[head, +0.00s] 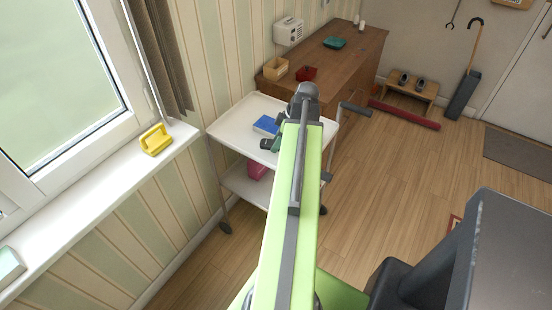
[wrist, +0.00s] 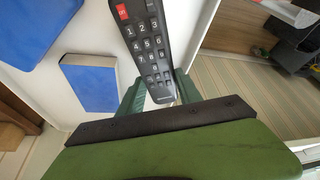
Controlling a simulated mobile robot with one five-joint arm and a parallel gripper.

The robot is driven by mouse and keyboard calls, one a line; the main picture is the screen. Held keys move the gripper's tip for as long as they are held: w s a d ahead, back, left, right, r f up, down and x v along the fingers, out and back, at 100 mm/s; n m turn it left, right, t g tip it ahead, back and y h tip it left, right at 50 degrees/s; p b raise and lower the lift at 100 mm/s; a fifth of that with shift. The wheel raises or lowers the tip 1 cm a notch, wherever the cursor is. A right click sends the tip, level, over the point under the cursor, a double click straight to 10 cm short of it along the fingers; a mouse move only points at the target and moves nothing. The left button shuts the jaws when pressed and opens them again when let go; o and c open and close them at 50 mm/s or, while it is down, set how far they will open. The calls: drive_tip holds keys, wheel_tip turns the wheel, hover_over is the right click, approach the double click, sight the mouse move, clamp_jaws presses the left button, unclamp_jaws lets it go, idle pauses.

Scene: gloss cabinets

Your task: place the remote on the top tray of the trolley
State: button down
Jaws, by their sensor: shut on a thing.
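The remote (wrist: 148,40) is black with white number keys and a red key. In the wrist view it stands out from between the dark green fingers of my gripper (wrist: 158,96), which is shut on its lower end. Behind it is the white top tray (wrist: 105,35) of the trolley, which also shows in the head view (head: 235,122). I cannot tell whether the remote touches the tray. In the head view my arm covers the tray's right part and much of the gripper.
A blue book-like thing (head: 266,124) lies on the top tray; the wrist view shows two blue things, one a block (wrist: 90,82). A pink thing (head: 258,169) is on the lower shelf. A wooden desk (head: 340,65) stands behind. Open floor (head: 390,160) lies to the right.

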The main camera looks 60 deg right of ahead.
sight(277, 158)
drive_tip(key=shift+s+a+f, duration=0.2)
drive_tip(key=shift+a+f, duration=0.05)
drive_tip(key=shift+a, duration=0.2)
wheel_tip(277, 158, down, 4)
drive_tip(key=b, duration=0.4)
drive_tip(key=shift+f, duration=0.15)
drive_tip(key=shift+r, duration=0.2)
drive_tip(key=shift+f, duration=0.15)
drive_tip(key=c, duration=1.1)
unclamp_jaws()
